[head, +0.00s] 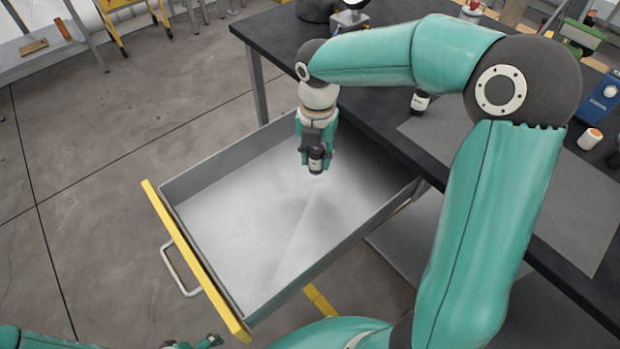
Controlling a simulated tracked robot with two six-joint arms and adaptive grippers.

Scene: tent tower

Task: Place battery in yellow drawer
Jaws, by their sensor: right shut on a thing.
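The yellow drawer (196,263) is pulled out from under the dark workbench. Its front is yellow with a metal handle (178,270), and its grey inside looks empty. My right gripper (316,158) points down over the back part of the drawer, inside its outline. It is shut on the battery (316,166), a small dark cylinder with a pale label that is partly hidden by the fingers. I cannot tell whether the battery touches the drawer floor. My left gripper (195,342) shows only in part at the bottom edge, in front of the drawer.
A similar black and white cylinder (420,101) stands on the workbench (375,95) behind my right arm. A white cylinder with an orange end (590,139) and a blue device (601,100) are at the right. Concrete floor is clear left of the drawer.

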